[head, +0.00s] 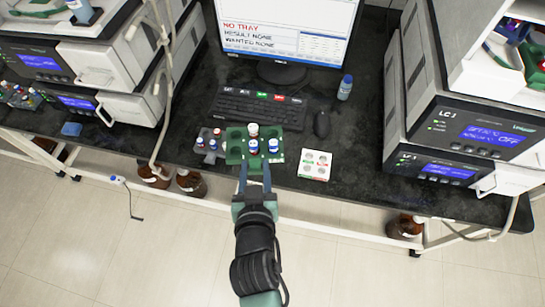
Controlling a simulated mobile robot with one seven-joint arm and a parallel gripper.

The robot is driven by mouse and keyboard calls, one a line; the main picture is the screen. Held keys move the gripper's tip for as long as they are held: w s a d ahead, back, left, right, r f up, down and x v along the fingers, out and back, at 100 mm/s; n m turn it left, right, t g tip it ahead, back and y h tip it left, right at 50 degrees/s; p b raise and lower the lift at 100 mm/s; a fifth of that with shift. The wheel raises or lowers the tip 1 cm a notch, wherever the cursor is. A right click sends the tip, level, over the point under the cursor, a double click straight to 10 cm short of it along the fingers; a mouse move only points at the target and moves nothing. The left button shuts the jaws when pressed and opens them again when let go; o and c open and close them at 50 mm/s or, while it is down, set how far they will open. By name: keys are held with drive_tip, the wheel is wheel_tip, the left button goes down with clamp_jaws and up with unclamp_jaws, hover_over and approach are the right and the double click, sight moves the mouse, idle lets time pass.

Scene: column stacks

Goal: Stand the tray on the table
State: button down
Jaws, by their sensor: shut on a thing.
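The green tray (235,147) is at the front middle of the black table (345,205), in front of the keyboard. It has round wells. A vial with a red and white cap (253,130) and two blue and white vials (273,146) stand upright in its right part; its left wells look empty. My gripper (254,168) reaches in from the front and is shut on the tray's near edge. The tray looks level. I cannot tell whether its underside touches the table.
A grey rack with small vials (209,140) is close on the left. A white holder with round wells (315,165) is on the right. Behind are a keyboard (255,106), mouse (322,124), blue bottle (345,87) and monitor (290,30). Instrument stacks flank both sides. Bare table lies right of the holder.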

drive_tip(key=w+d+f+m+h+b, duration=0.1)
drive_tip(key=w+f+m+h+b, duration=0.2)
drive_tip(key=w+f+b, duration=1.1)
drive_tip(key=s+f+b, duration=0.1)
drive_tip(key=f, duration=0.1)
drive_tip(key=f+b, duration=0.2)
drive_tip(key=s+f+b, duration=0.1)
drive_tip(key=f+b, duration=0.1)
drive_tip(key=f, duration=0.1)
drive_tip(key=shift+s+d, duration=0.15)
drive_tip(key=shift+s, duration=0.15)
drive_tip(key=shift+f, duration=0.1)
drive_tip(key=shift+f+b, duration=0.15)
drive_tip(key=shift+b, duration=0.25)
drive_tip(key=shift+c, duration=2.3)
unclamp_jaws()
drive_tip(key=shift+r, duration=0.2)
